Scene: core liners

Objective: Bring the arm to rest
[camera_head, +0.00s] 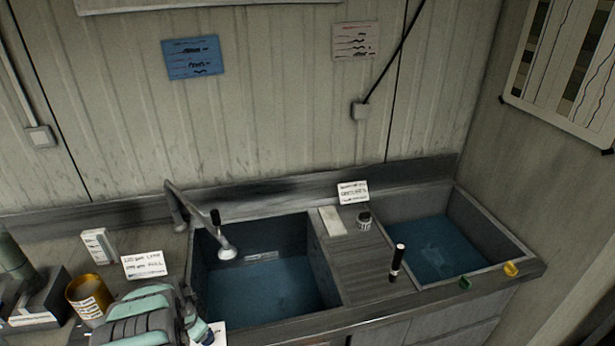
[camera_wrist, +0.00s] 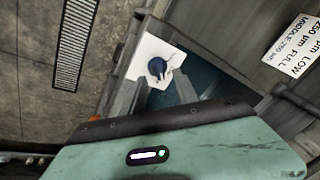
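My gripper (camera_wrist: 158,82) shows in the wrist view with its two grey fingers spread apart and nothing between them touching both. Beyond the fingertips, a dark blue round thing (camera_wrist: 157,67) sits on a white card (camera_wrist: 146,72) by the counter edge. My teal and grey arm (camera_head: 142,315) is low at the lower left in the head view, over the front of the counter, left of the large sink. A white card corner (camera_head: 221,328) shows beside it there. My fingertips are not clear in the head view.
A large sink (camera_head: 317,262) with blue water and a tap (camera_head: 226,250) is right of my arm; a smaller sink (camera_head: 492,225) is farther right. A yellow-brown tin (camera_head: 88,298) stands close left of my arm. A black marker-like thing (camera_head: 397,262) stands between the sinks.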

